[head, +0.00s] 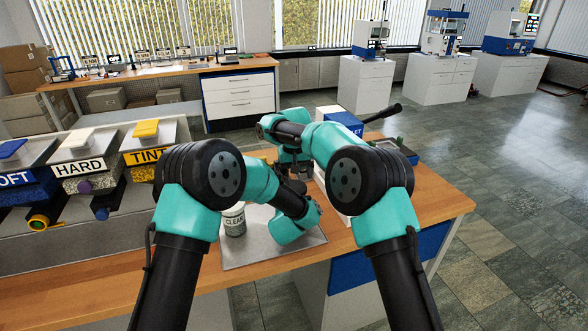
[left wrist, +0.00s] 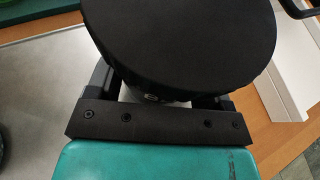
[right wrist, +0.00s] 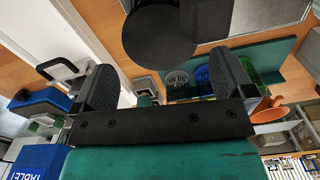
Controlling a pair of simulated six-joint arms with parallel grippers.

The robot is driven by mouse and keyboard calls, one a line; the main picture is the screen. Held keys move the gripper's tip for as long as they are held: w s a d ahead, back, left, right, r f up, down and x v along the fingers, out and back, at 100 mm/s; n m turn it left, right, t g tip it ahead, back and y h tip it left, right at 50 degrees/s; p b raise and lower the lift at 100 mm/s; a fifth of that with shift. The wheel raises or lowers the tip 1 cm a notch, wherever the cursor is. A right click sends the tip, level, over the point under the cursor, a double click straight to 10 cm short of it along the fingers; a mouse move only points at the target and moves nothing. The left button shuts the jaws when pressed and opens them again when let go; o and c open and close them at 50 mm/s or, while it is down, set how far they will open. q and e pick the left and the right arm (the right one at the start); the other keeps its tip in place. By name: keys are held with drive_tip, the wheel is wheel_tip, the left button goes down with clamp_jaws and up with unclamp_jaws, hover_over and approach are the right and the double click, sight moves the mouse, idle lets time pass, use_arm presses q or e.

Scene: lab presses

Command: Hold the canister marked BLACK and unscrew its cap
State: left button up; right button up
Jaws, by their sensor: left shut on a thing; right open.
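The canister marked BLACK shows in the left wrist view as a pale body (left wrist: 152,96) with only part of its marking visible. A wide round black cap (left wrist: 190,45) sits on top. My left gripper (left wrist: 160,85) is shut around the body, below the cap. My right gripper (right wrist: 148,70) is open and empty, with the black cap (right wrist: 160,38) beyond and between its fingers, apart from them.
A canister marked CLEAR (head: 234,220) stands on a grey mat (head: 262,258) at left. Several canisters in a green holder (right wrist: 275,60) show in the right wrist view. A blue-and-white box (head: 341,122) stands behind my right arm. Labelled dispensers (head: 85,165) line the left.

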drive_tip(key=m, duration=0.2)
drive_tip(key=r+m, duration=0.1)
drive_tip(key=m, duration=0.3)
drive_tip(key=shift+r, duration=0.35)
drive_tip(key=m, duration=0.2)
drive_tip(key=r+m, duration=0.1)
drive_tip(key=m, duration=0.3)
drive_tip(key=shift+r, duration=0.25)
drive_tip(key=shift+f, duration=0.1)
drive_tip(key=shift+f, duration=3.95)
